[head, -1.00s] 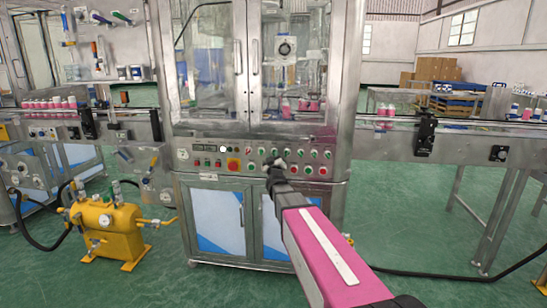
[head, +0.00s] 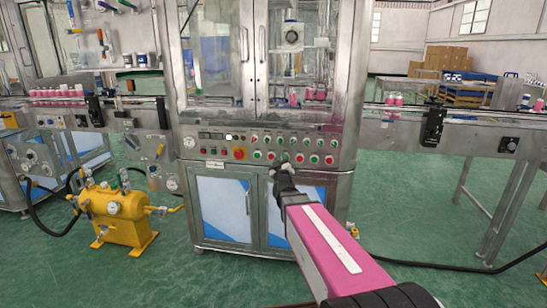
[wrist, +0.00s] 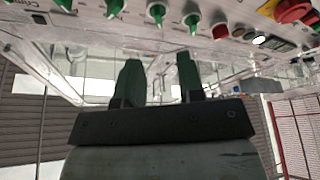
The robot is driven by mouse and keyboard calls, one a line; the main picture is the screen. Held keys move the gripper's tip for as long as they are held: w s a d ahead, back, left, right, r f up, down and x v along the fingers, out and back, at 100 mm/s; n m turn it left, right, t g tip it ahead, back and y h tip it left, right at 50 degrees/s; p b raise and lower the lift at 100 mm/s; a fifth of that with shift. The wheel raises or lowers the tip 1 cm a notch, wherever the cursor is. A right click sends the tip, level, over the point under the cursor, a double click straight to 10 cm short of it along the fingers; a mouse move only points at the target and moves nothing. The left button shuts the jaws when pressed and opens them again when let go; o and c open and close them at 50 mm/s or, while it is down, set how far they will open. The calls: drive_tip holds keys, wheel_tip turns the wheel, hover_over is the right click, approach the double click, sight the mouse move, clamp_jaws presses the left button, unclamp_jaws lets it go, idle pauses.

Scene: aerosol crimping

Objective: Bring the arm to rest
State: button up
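My gripper (head: 281,168) is at the end of my pink and white arm, in front of the lower edge of the machine's control panel (head: 207,152). In the wrist view my gripper's two dark green fingers (wrist: 160,78) stand apart with nothing between them. The panel's green knobs (wrist: 157,12) and a red knob (wrist: 292,10) show beyond the fingertips. The fingers look clear of the knobs, though the exact gap is hard to judge.
The crimping machine has glass doors (head: 208,60) above and cabinet doors (head: 222,210) below. A yellow tank (head: 115,215) with hoses stands at left. Conveyors with pink cans (head: 58,93) run to both sides. Green floor (head: 420,215) is open at right.

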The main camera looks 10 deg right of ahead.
drive_tip(key=s+f+m+g+y, duration=0.1)
drive_tip(key=s+f+g, duration=0.25)
drive_tip(key=f, duration=0.25)
drive_tip(key=s+a+f+g+y, duration=0.1)
drive_tip(key=s+f+g, duration=0.25)
drive_tip(key=f, duration=0.25)
drive_tip(key=s+f+m+g+y, duration=0.1)
drive_tip(key=s+f+g, duration=0.1)
drive_tip(key=f+g, duration=0.35)
drive_tip(key=s+d+f+m+g, duration=0.1)
drive_tip(key=s+f+g, duration=0.3)
drive_tip(key=s, duration=0.4)
drive_tip(key=s+d+f+m+g, duration=0.1)
drive_tip(key=s+f+g, duration=0.3)
drive_tip(key=s, duration=0.5)
drive_tip(key=shift+s+m+g+h, duration=0.3)
drive_tip(key=shift+m+g+h, duration=0.1)
drive_tip(key=shift+m+g, duration=0.25)
drive_tip(key=shift+f, duration=0.1)
